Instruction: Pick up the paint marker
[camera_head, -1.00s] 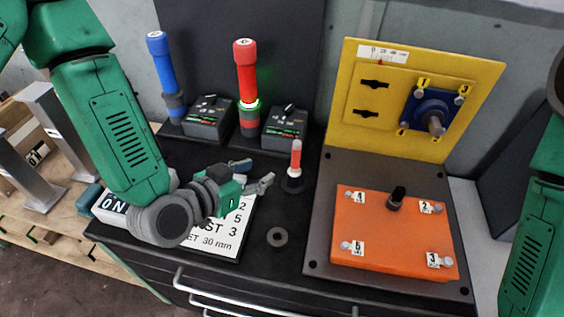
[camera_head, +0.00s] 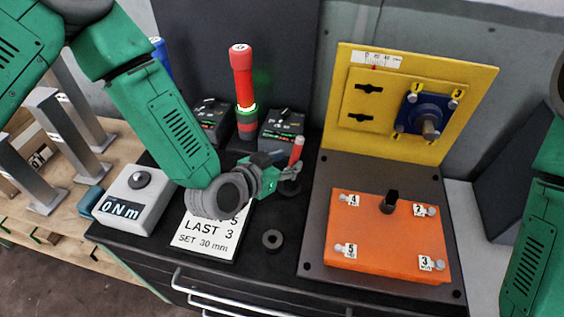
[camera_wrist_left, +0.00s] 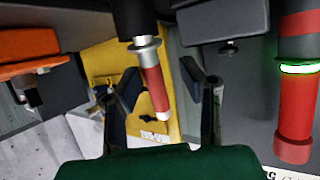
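The paint marker (camera_head: 296,151), small and red with a pale collar, stands upright in a dark round holder (camera_head: 290,187) in the middle of the black bench. My left gripper (camera_head: 288,168) is at the marker's lower part in the head view. In the left wrist view, whose picture is upside down, the marker (camera_wrist_left: 152,80) lies between the two spread fingers (camera_wrist_left: 165,88), nearer the left one. There is a clear gap to the right finger, and the gripper looks open. My right gripper is out of view; only a green right arm link shows.
A tall red lamp with a green ring (camera_head: 243,85) and small dark boxes (camera_head: 282,130) stand behind the marker. An orange box (camera_head: 388,240) and yellow panel (camera_head: 405,100) are on the right.

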